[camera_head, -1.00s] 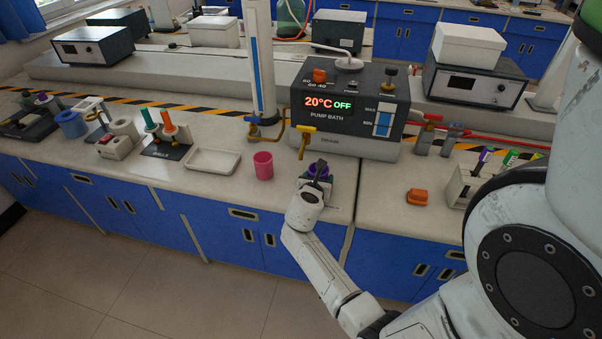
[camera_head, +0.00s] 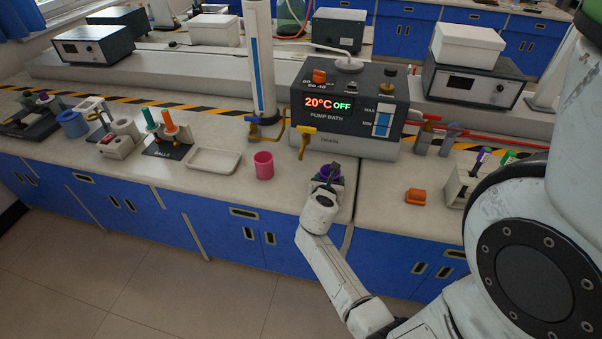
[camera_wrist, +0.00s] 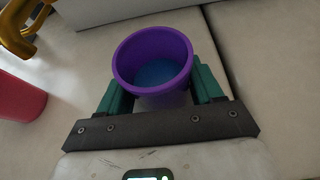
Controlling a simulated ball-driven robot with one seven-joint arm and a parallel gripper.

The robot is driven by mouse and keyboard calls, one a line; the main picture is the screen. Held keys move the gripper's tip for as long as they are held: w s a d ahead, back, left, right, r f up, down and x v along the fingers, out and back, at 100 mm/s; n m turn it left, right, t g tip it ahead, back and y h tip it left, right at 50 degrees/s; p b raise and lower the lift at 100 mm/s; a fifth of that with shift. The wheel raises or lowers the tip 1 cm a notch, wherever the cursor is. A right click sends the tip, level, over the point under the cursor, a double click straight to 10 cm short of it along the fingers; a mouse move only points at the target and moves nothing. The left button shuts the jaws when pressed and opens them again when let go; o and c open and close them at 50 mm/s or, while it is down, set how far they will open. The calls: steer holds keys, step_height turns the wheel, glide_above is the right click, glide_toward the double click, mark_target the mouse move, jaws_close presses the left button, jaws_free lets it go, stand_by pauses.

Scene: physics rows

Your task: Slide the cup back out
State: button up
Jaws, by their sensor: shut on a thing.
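A purple cup (camera_wrist: 153,66) with blue at its bottom inside stands between the green fingers of my gripper (camera_wrist: 165,92) in the wrist view. My gripper is shut on it, one finger on each side. In the head view the purple cup (camera_head: 329,173) shows just beyond my gripper (camera_head: 328,180), near the front edge of the bench and in front of the pump bath (camera_head: 345,115). The wrist partly hides it there. I cannot tell whether its base touches the bench.
A pink cup (camera_head: 263,165) stands left of my gripper, and a white tray (camera_head: 213,161) lies farther left. A yellow-handled tap (camera_head: 305,140) hangs on the pump bath's front left. An orange block (camera_head: 415,196) and a rack (camera_head: 460,187) are on the right. Clear bench lies between.

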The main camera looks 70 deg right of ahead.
steer(key=shift+s+d+p, duration=0.15)
steer(key=shift+s+p, duration=0.45)
steer(key=shift+s, duration=1.2)
steer(key=o, duration=0.7)
steer(key=shift+p+v, duration=2.4)
steer(key=shift+v, duration=2.15)
